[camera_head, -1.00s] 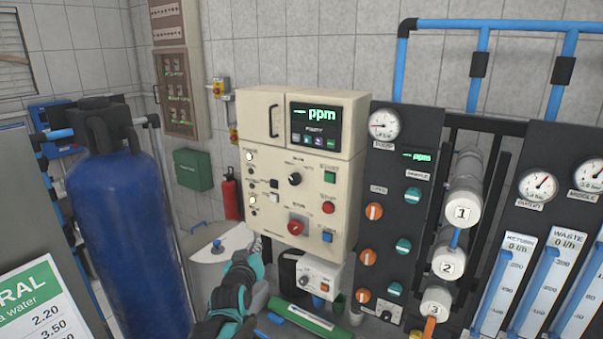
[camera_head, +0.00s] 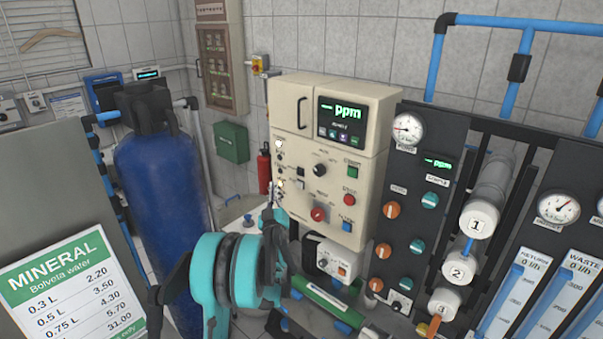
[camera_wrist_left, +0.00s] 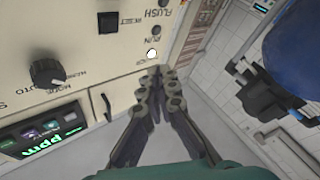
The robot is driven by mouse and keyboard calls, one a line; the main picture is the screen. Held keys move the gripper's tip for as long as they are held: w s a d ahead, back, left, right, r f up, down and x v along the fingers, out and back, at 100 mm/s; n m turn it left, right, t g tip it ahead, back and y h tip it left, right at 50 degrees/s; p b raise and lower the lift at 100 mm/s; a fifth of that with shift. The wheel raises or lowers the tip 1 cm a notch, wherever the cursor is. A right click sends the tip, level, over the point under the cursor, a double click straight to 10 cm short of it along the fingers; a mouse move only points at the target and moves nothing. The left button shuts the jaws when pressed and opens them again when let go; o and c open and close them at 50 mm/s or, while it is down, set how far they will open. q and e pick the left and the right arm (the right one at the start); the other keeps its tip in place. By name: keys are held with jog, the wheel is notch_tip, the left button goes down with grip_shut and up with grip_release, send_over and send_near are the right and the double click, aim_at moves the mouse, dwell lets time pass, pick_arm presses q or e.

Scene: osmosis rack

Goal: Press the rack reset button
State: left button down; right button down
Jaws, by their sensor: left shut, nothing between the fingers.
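The cream control cabinet (camera_head: 345,160) stands in the middle of the head view, with knobs, buttons and lamps on its front. A small black square button (camera_head: 301,171) sits at the left of that front. In the left wrist view the black button (camera_wrist_left: 107,22) has a RESET label beside it, upside down. My left gripper (camera_head: 277,192) is shut and empty at the cabinet's left edge. In the left wrist view its fingertips (camera_wrist_left: 155,75) are close to a lit lamp (camera_wrist_left: 152,53), off to one side of the button. I cannot tell whether they touch the panel. My right gripper is out of view.
A blue tank (camera_head: 165,180) and a price sign (camera_head: 70,285) stand at the left. The dark filter panel (camera_head: 415,175) with gauges and valves stands right of the cabinet. A small white box (camera_head: 338,262) and a green tube (camera_head: 322,300) are below the cabinet.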

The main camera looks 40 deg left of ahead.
pick_arm(q)
send_near(295, 166)
jog(key=shift+w+a+r+p, duration=0.3)
jog(key=shift+w+a, duration=0.2)
jog(key=shift+a, duration=0.2)
jog(key=shift+w+a+r+p, duration=0.15)
jog(key=shift+w+a+r, duration=0.15)
jog(key=shift+w+a, duration=0.25)
jog(key=shift+s+a, duration=0.1)
dwell(0.7)
jog(key=shift+w, duration=0.4)
jog(key=shift+w+b, duration=0.35)
jog(key=shift+w, duration=0.1)
dwell(0.6)
dwell(0.3)
jog(key=shift+s+b, duration=0.3)
jog(key=shift+s, duration=0.55)
